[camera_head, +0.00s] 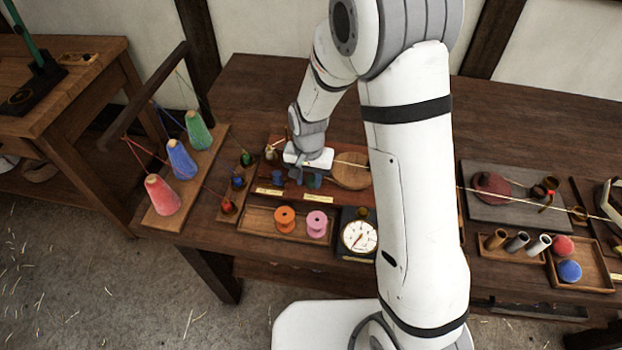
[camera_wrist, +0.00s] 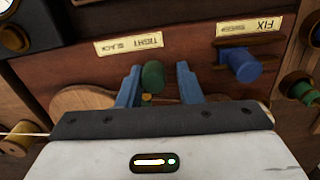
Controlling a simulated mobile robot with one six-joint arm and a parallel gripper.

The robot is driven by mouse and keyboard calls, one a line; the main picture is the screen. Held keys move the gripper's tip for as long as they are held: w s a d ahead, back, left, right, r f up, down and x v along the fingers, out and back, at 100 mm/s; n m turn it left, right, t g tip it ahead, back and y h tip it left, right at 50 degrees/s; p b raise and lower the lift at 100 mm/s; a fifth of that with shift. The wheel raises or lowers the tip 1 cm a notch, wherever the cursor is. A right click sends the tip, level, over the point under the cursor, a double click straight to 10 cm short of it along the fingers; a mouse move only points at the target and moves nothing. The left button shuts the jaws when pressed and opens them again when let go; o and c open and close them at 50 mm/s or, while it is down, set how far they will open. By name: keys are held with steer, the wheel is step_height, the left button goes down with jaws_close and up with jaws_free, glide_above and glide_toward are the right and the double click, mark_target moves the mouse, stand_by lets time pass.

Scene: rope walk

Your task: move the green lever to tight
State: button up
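The green lever's round knob (camera_wrist: 153,76) shows in the wrist view, between the two blue fingers of my gripper (camera_wrist: 160,85). A gap shows on each side of the knob, so the gripper is open around it. A pale label (camera_wrist: 128,44) reading TIGHT and SLACK, upside down, lies just beyond; the knob appears nearest the TIGHT word. The lever's lower part is mostly hidden. In the head view my gripper (camera_head: 308,178) is down at the wooden panel (camera_head: 292,201), and I cannot make out the green lever there.
A round wooden disc (camera_head: 350,171) and a taut rope (camera_head: 530,208) lie to the right.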

steer(key=shift+s+d, duration=0.15)
steer(key=shift+d, duration=0.05)
stand_by(0.4)
steer(key=shift+r+p, duration=2.15)
steer(key=shift+r, duration=1.4)
